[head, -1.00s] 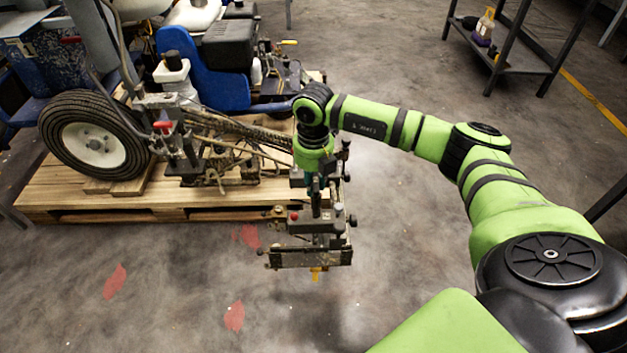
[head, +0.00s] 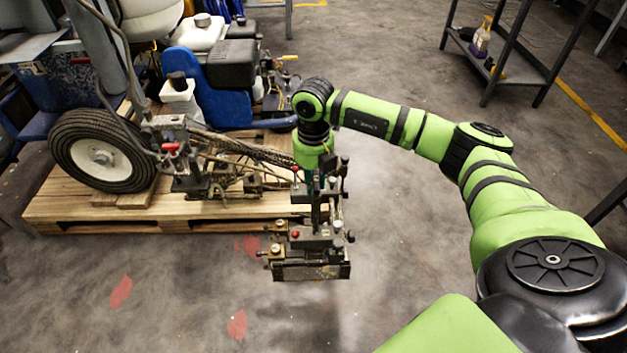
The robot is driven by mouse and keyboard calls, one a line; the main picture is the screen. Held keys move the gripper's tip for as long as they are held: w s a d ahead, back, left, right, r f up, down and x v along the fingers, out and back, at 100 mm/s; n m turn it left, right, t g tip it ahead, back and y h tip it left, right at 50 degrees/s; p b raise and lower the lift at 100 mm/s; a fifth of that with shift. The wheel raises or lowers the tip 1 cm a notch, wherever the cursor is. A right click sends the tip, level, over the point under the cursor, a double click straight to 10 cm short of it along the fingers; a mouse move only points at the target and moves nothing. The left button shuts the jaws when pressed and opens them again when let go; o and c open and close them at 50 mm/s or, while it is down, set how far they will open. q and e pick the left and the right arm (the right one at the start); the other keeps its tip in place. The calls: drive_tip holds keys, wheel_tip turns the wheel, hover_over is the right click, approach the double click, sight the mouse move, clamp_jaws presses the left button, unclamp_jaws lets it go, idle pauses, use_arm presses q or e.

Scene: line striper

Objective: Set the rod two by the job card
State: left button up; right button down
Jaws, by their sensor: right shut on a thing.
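The line striper (head: 200,120) rests on a wooden pallet, its black tyre with a pale hub (head: 100,155) facing me. My right gripper (head: 314,185) reaches down in front of the pallet. It is shut on part of a dark metal assembly (head: 310,268) with knobs, a red button and a wide lower block. The fingers and the exact part gripped are hard to make out, and I cannot tell whether the assembly is joined to the striper. No rod is clearly marked as rod two, and I see no job card. My left gripper is out of view.
The wooden pallet (head: 105,212) lies close behind the assembly. A metal shelf (head: 515,65) with a spray bottle (head: 482,38) stands at the upper right. Red patches (head: 121,292) mark the floor at lower left. The floor between the pallet and the shelf is clear.

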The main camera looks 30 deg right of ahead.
drive_tip(key=shift+w+r, duration=0.25)
drive_tip(key=shift+r, duration=0.1)
drive_tip(key=c, duration=1)
unclamp_jaws()
drive_tip(key=shift+s, duration=0.1)
drive_tip(key=shift+c, duration=0.2)
drive_tip(key=shift+s, duration=0.15)
drive_tip(key=shift+f, duration=0.1)
wheel_tip(320, 180, up, 12)
